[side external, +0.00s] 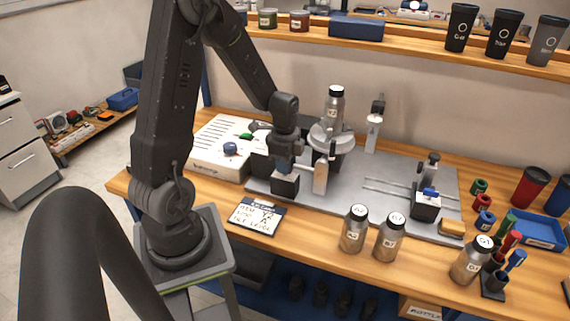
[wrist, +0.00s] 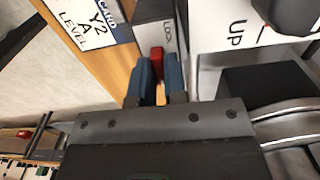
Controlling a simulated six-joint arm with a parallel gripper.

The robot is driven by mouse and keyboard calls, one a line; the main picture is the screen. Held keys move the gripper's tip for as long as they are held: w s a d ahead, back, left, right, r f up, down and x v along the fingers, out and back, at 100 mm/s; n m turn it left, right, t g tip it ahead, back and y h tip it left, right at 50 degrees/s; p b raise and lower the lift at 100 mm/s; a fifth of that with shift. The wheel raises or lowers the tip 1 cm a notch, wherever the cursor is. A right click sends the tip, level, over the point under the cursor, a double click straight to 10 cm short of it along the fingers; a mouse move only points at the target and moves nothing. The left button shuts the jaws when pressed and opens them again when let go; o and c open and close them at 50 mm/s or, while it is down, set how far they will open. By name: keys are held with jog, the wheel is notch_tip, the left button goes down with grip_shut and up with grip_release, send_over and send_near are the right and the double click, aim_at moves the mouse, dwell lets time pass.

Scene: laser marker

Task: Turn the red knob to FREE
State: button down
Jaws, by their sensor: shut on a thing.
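The red knob (wrist: 157,56) shows in the wrist view as a narrow red piece between my two blue fingertips. My gripper (wrist: 160,78) is shut on it. The knob sits by a small grey block (wrist: 154,12), whose lettering appears to read LOCK, just beyond the knob. No FREE mark is visible; the fingers and gripper body cover part of the block. In the side external view my gripper (side external: 283,163) is down at the small dark block with a light face (side external: 285,186), left of the round bottle holder. The knob is hidden there.
A card marked Y2 A LEVEL (side external: 257,215) lies left of the block. A white console (side external: 212,150) stands behind-left. A bottle (side external: 334,106) stands on the round holder (side external: 331,138) close to my gripper's right.

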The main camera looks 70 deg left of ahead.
jog(key=c, duration=1.2)
grip_release()
jog(key=shift+o, duration=0.2)
